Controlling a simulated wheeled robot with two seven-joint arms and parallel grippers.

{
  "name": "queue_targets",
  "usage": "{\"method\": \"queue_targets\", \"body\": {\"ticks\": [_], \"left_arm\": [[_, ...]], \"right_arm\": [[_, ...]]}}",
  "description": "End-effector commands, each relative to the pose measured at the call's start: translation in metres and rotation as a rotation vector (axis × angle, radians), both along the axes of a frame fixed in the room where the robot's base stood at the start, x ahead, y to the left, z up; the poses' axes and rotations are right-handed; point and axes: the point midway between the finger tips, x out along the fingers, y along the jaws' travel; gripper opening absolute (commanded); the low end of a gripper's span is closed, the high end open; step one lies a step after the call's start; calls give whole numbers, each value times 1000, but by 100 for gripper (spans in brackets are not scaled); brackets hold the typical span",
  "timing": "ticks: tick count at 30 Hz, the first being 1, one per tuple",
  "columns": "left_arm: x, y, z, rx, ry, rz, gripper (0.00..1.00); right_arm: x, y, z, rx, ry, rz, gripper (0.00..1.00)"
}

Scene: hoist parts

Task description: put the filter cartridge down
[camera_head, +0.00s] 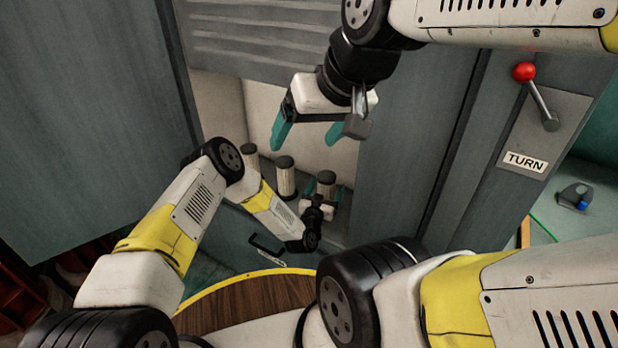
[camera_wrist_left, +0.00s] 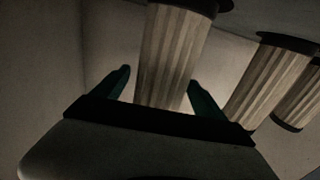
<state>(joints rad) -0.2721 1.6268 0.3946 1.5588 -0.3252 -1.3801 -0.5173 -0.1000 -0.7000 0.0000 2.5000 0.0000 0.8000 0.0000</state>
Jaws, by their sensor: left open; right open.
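A filter cartridge (camera_head: 326,179), pale and pleated with a dark cap, stands upright in the recessed compartment. It also shows in the left wrist view (camera_wrist_left: 172,60). My left gripper (camera_head: 324,189) is open, with one teal finger on each side of this cartridge; I cannot tell whether they touch it. Its base is hidden by the gripper body. My right gripper (camera_head: 303,143) is open and empty, higher up in front of the compartment opening.
Two more cartridges stand alongside, a middle one (camera_head: 286,177) and a far-left one (camera_head: 250,160). A raised grey shutter (camera_head: 260,40) hangs above the opening. Grey panels flank it. A red-knobbed lever (camera_head: 538,95) and a TURN label (camera_head: 525,161) are on the right.

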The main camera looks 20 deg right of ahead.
Motion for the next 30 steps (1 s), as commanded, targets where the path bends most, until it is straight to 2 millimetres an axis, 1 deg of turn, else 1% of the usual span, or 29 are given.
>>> {"method": "queue_targets", "body": {"ticks": [5,12,15,18,21,25,28,30], "left_arm": [[-21,15,0,1,3,-2,82],[-63,47,-1,2,3,-2,82],[-77,58,-1,2,2,-1,82],[-87,66,-1,1,2,0,82],[-93,70,0,0,1,0,82],[-96,72,0,0,0,0,82],[-95,72,1,1,-1,-1,82],[-89,72,7,7,0,-6,82]], "right_arm": [[0,0,0,0,0,0,82],[0,0,0,0,0,0,82],[0,0,0,0,0,0,82],[0,0,0,0,0,0,82],[0,0,0,0,0,0,82],[0,0,0,0,0,0,82],[0,0,0,0,0,0,82],[0,0,0,0,0,0,82]]}}
